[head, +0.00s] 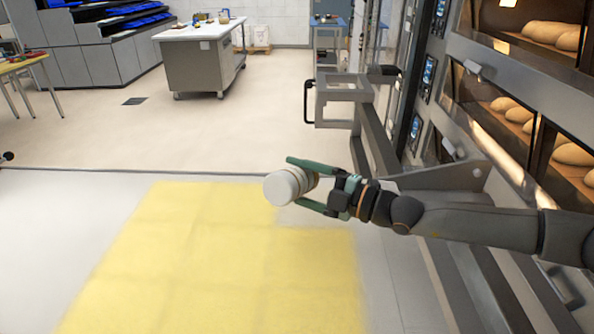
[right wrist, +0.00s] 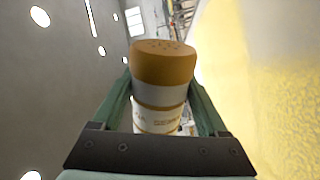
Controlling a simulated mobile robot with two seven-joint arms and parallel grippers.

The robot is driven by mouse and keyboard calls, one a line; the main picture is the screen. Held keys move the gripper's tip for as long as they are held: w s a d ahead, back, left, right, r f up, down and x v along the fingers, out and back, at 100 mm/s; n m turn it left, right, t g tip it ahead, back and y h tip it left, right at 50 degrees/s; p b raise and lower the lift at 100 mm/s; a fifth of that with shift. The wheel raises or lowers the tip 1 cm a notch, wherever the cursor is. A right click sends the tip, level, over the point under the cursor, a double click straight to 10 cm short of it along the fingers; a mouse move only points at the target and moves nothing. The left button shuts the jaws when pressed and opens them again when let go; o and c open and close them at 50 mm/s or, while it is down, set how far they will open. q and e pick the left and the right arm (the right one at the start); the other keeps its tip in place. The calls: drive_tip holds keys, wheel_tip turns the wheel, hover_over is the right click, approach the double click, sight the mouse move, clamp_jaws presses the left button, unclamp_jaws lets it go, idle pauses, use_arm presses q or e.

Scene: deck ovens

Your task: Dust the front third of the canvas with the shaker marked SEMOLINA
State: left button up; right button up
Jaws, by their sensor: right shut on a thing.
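My right gripper (head: 300,183) is shut on a shaker (head: 281,188), held tilted above the canvas (head: 60,225). A round white end faces the head camera. The right wrist view shows the shaker (right wrist: 162,85) between the green fingers, with a brown holed cap and a white label with brown bands. Its lettering is small and partly hidden, seemingly starting "SEM". A yellow dusted layer (head: 215,265) covers much of the pale canvas. Its far right corner, under and right of the shaker, is bare. My left gripper is not in view.
Deck ovens (head: 500,110) with loaves stand close on the right. A grey metal frame with a handle (head: 308,102) stands beyond my right gripper. A white-topped worktable (head: 200,60) is farther back. The floor between is open.

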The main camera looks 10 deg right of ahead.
drive_tip(key=shift+m, duration=0.9)
drive_tip(key=shift+w+d+f+m, duration=0.1)
drive_tip(key=shift+w+d+m, duration=0.1)
drive_tip(key=shift+w+m, duration=0.1)
drive_tip(key=w+d, duration=0.5)
drive_tip(key=s+a, duration=0.1)
drive_tip(key=s+a+b, duration=0.1)
drive_tip(key=s+a, duration=0.1)
drive_tip(key=shift+s+a+f, duration=0.25)
drive_tip(key=shift+s+a, duration=0.1)
drive_tip(key=shift+s, duration=0.05)
drive_tip(key=shift+s+a+r+b, duration=0.1)
drive_tip(key=shift+s+a+b, duration=0.45)
drive_tip(key=shift+s+a, duration=0.4)
drive_tip(key=shift+w+d+r+p, duration=0.2)
drive_tip(key=shift+w+d+p, duration=0.15)
drive_tip(key=shift+w+d, duration=0.05)
drive_tip(key=w+d+r+n+p, duration=0.1)
drive_tip(key=w+d+r+n, duration=0.2)
drive_tip(key=n, duration=0.9)
drive_tip(key=w+d+r+n+p, duration=0.1)
drive_tip(key=w+d+r+n, duration=0.3)
drive_tip(key=n, duration=0.8)
drive_tip(key=shift+w+d, duration=0.15)
drive_tip(key=shift+w, duration=0.4)
